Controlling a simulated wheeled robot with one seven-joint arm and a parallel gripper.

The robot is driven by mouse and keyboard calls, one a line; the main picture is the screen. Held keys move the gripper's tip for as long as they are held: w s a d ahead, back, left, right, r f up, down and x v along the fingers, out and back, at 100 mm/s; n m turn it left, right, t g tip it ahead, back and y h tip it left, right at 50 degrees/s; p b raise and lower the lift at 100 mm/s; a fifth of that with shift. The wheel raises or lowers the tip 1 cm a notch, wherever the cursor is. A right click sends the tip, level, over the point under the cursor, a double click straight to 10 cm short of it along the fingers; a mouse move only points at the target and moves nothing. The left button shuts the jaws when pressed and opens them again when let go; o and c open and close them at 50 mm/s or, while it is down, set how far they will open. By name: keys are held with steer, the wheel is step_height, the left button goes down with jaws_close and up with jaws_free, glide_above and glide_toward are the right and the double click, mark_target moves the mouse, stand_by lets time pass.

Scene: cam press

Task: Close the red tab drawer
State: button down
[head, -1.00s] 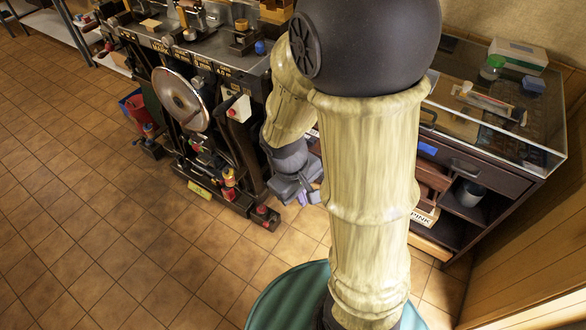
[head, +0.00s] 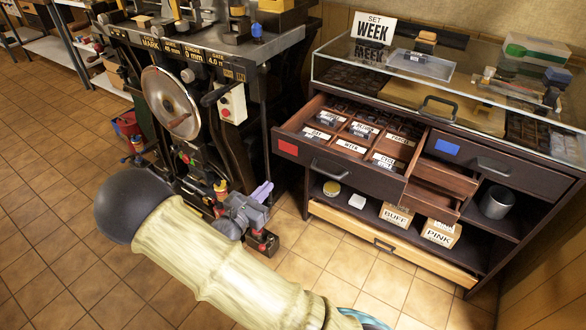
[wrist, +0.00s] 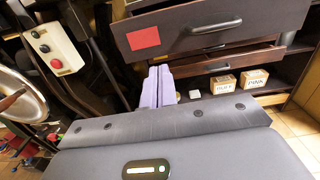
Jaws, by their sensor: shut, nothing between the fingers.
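The red tab drawer (head: 345,172) is pulled out of the dark cabinet. Its front carries a red tab (head: 288,147) at the left and a bar handle (head: 328,170). Labelled compartments show inside it. In the wrist view the drawer front (wrist: 185,32) fills the upper middle, with the red tab (wrist: 144,38) and handle showing. My gripper (head: 263,192) is shut and empty, left of and lower than the drawer front in the head view. In the wrist view its lilac fingers (wrist: 158,86) are together just below the front's lower left edge. I cannot tell whether they touch it.
A press with a round metal disc (head: 170,103) and a control box (head: 232,104) stands left of the cabinet. Right of the drawer are a blue-tab drawer (head: 470,160) and open wooden trays (head: 440,182). Cartons (head: 397,214) stand on the shelf below. Floor in front is clear.

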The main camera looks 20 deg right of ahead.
steer(key=shift+d+r, duration=0.1)
steer(key=b, duration=0.2)
glide_toward(298, 154)
steer(key=x, duration=0.7)
steer(key=shift+s+r, duration=0.1)
steer(key=shift+d, duration=0.1)
